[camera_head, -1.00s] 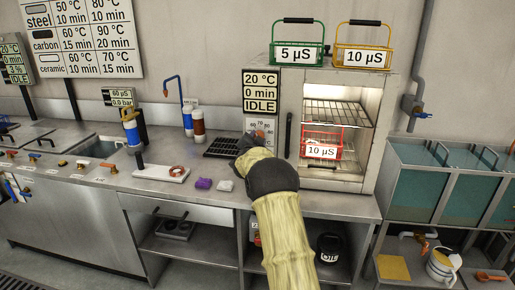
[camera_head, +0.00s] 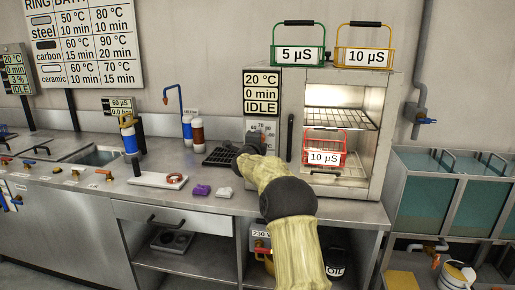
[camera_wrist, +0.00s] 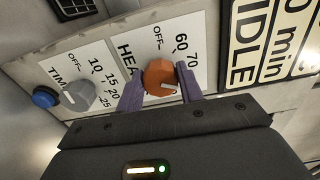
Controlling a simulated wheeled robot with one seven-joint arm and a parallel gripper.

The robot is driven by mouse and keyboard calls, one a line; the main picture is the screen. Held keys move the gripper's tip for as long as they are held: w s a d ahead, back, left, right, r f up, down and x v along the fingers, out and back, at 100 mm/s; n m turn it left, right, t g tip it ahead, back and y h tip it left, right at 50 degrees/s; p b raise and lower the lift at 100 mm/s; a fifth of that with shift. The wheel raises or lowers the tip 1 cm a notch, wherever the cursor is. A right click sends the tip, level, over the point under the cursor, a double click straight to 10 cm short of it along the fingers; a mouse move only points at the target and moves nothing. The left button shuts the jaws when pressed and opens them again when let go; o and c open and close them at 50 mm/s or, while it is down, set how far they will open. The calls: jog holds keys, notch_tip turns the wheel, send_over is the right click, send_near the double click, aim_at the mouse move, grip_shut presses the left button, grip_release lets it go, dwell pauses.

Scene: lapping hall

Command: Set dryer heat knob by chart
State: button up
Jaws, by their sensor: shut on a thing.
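The orange heat knob (camera_wrist: 159,75) is on the dryer's white panel in the wrist view, with OFF, 60 and 70 printed beside it. My gripper (camera_wrist: 160,88) is shut on this knob, one purple finger on each side. The knob's pale pointer line shows, but its exact setting is hard to tell. In the head view my gripper (camera_head: 240,153) is at the panel below the dryer display (camera_head: 262,93), which reads 20 °C, 0 min, IDLE. The wall chart (camera_head: 85,45) lists steel, carbon and ceramic with temperatures and minutes; its top is cut off.
A grey time knob (camera_wrist: 80,95) and blue button (camera_wrist: 45,98) are beside the heat knob. The lit dryer (camera_head: 375,100) holds a red basket (camera_head: 324,150) labelled 10 µS; green (camera_head: 298,44) and yellow (camera_head: 363,45) baskets stand on top. A copper-coloured ring (camera_head: 175,178) lies on the counter's white tray.

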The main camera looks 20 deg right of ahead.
jog(key=shift+m+b, duration=0.7)
jog(key=shift+m, duration=0.6)
jog(key=o, duration=1)
jog(key=shift+s+a, duration=0.1)
jog(key=b+v, duration=0.2)
jog(key=v, duration=1.5)
jog(key=shift+a, duration=0.1)
